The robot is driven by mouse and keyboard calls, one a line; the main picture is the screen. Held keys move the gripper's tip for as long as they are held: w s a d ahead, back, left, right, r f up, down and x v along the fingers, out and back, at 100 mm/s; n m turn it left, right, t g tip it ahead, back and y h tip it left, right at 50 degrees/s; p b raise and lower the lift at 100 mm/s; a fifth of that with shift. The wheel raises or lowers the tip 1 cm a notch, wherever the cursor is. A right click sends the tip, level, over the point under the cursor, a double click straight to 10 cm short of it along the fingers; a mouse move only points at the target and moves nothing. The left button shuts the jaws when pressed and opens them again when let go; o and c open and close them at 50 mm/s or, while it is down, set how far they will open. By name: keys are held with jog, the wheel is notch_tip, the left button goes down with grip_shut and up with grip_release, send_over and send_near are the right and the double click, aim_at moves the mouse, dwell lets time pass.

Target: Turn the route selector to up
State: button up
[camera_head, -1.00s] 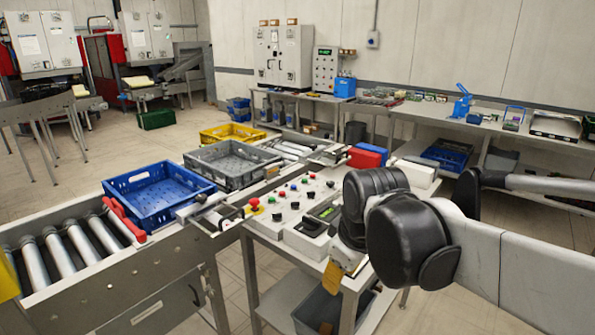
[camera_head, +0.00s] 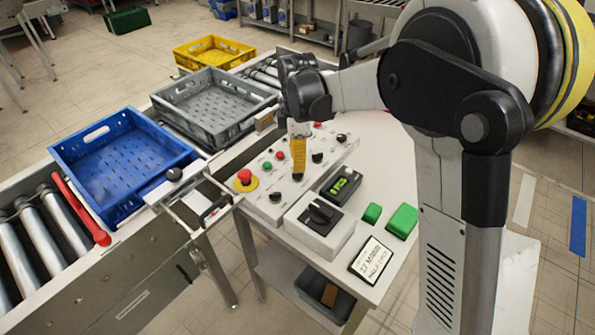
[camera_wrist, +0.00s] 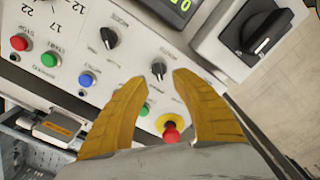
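A grey control panel (camera_head: 262,205) carries several small black knobs, coloured buttons and a red emergency stop (camera_head: 244,177) on a yellow ring. My gripper (camera_wrist: 160,76) is open, with yellow fingertips above the panel. In the wrist view a small black knob (camera_wrist: 158,70) shows in the gap between the fingertips. I cannot tell whether they touch it. In the head view my gripper hangs over the panel. A second small knob (camera_wrist: 108,37) is up and left. The labels are too small to read surely, so I cannot tell which knob is the route selector.
A box with a large black rotary switch (camera_head: 322,212) and a green-lit display (camera_head: 342,183) stand close to the knobs. Blue (camera_head: 120,165) and grey (camera_head: 215,100) crates sit on the roller conveyor at left. Green blocks (camera_head: 402,221) and a sign (camera_head: 371,260) lie on the table.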

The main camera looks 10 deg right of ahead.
aim_at(298, 174)
notch_tip(298, 174, down, 5)
jog(key=shift+w+f+b, duration=0.1)
jog(key=shift+b, duration=0.5)
jog(key=shift+c, duration=0.2)
grip_shut()
